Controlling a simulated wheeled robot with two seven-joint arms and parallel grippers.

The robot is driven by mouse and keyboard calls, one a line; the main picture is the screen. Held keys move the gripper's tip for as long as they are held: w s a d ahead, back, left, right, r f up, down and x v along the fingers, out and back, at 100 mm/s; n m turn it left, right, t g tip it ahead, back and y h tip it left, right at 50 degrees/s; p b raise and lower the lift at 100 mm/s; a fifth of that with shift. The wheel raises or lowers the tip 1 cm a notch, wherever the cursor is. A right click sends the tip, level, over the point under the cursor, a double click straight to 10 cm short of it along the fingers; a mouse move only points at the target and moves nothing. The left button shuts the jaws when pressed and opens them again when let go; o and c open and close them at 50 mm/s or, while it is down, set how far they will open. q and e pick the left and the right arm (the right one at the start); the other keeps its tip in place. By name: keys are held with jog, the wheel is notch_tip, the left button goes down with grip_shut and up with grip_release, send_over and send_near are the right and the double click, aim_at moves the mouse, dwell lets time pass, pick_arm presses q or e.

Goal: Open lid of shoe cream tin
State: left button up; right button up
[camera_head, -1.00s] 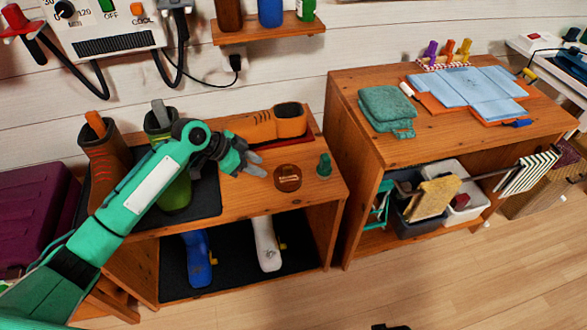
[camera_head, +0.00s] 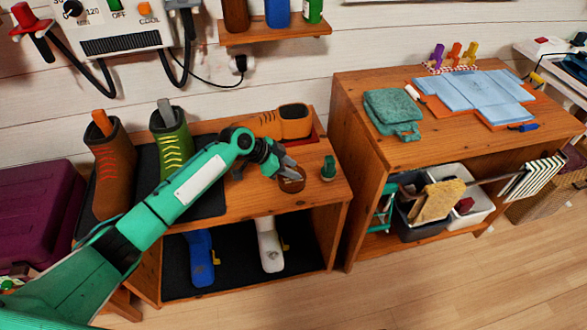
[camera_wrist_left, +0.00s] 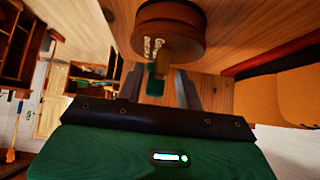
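The shoe cream tin (camera_head: 291,182), round and brown, sits on the right part of the wooden shoe bench top. In the left wrist view the tin (camera_wrist_left: 168,38) shows large, with light lettering and a small tan tab on its side. My left gripper (camera_head: 294,172) is at the tin and hides part of its top in the head view. In the left wrist view its grey fingers (camera_wrist_left: 158,75) are apart, with the tab close to the gap between them. I cannot tell whether they touch the tin. My right gripper is not in view.
A small green-handled item (camera_head: 328,169) stands right of the tin. An orange shoe (camera_head: 294,122) lies behind on a red mat. A brown boot (camera_head: 112,170) and a green boot (camera_head: 172,147) stand left. A second wooden table (camera_head: 360,141) is to the right, across a narrow gap.

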pick_arm(q)
jog(key=shift+w+d+f, duration=0.15)
jog(key=shift+d+f, duration=0.3)
jog(key=shift+f, duration=0.05)
grip_shut()
